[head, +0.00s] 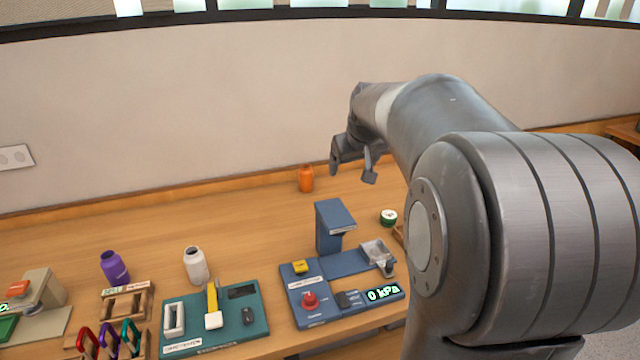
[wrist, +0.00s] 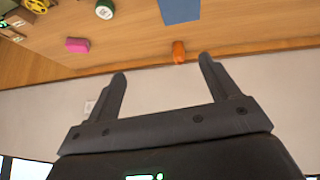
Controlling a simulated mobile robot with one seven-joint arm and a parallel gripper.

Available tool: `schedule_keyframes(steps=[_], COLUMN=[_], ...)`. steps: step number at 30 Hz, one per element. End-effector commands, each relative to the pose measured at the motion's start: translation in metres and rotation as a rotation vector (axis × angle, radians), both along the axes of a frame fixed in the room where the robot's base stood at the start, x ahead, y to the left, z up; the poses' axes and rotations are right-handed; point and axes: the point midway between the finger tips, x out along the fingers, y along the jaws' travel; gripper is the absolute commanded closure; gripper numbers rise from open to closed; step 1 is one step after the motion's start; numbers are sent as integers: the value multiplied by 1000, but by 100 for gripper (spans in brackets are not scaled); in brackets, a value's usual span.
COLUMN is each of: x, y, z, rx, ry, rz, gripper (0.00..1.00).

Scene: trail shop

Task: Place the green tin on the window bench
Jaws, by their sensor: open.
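The green tin (head: 388,217) is a small round tin with a pale top and dark green side. It stands on the wooden bench, right of the blue press device, and also shows near the top edge of the wrist view (wrist: 105,9). My gripper (head: 353,172) is open and empty, raised in front of the wall and away from the tin. Its two spread fingers show in the wrist view (wrist: 162,70). I cannot tell which surface is the window bench.
The long wooden bench (head: 120,237) runs along the wall. An orange bottle (head: 306,179), blue press device (head: 335,225), white bottle (head: 195,265), purple bottle (head: 114,267) and teal tool board (head: 190,315) stand on it. A pink block (wrist: 77,45) shows in the wrist view. The bench's back left is clear.

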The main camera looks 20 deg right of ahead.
Motion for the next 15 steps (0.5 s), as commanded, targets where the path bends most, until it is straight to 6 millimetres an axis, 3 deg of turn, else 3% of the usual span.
schedule_keyframes(steps=[1,6,15], x=[13,43,62], y=[-25,-85,-163], z=[-5,-12,-17], rx=[16,47,86], ry=[-14,-77,-168], rz=[-13,-31,-71], gripper=[20,20,20])
